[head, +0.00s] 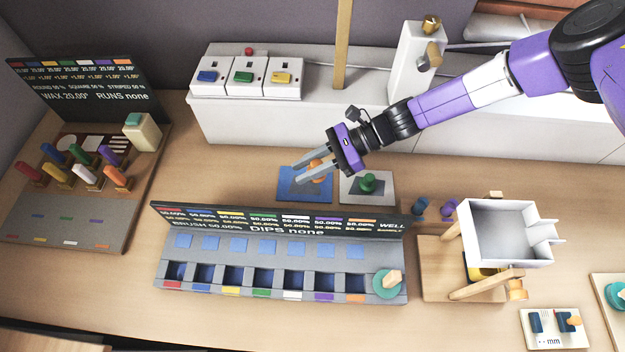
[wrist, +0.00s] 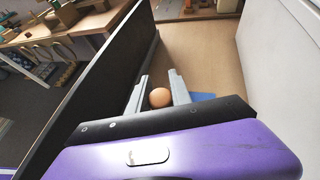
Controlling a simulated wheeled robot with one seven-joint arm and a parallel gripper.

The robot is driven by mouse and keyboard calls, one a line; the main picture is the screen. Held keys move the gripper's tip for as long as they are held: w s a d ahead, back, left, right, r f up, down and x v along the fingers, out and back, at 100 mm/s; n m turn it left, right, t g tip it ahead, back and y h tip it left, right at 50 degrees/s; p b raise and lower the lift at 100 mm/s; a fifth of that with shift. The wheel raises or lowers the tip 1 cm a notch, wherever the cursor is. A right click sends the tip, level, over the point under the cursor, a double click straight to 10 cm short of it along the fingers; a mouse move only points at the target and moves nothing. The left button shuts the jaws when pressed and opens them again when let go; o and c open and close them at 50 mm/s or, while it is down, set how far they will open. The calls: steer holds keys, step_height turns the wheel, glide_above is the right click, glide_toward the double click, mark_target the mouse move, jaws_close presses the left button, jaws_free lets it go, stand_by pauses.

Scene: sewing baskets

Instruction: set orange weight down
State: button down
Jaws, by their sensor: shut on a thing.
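The orange weight (head: 316,169) is between the fingers of my gripper (head: 308,172), over the blue mat (head: 296,190) behind the dark display board. My gripper is shut on it. In the wrist view the orange weight (wrist: 160,97) shows as a round top between the two grey fingertips of my gripper (wrist: 162,92). A corner of the blue mat (wrist: 203,97) shows beside the right finger. I cannot tell whether the weight's underside touches the mat.
Blue and purple weights (head: 420,206) (head: 449,207) stand farther right. The display board (head: 280,222) rises in front. A white ledge (head: 270,125) with button boxes lies behind.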

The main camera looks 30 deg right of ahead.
steer(key=b, duration=0.5)
glide_above(307, 195)
step_height(307, 195, down, 7)
steer(key=shift+r, duration=0.15)
steer(key=shift+f, duration=1.3)
steer(key=shift+f, duration=0.2)
steer(key=c, duration=1.2)
jaws_free()
steer(key=shift+o, duration=0.2)
steer(key=shift+r, duration=0.15)
steer(key=p+v, duration=0.3)
steer(key=v, duration=0.9)
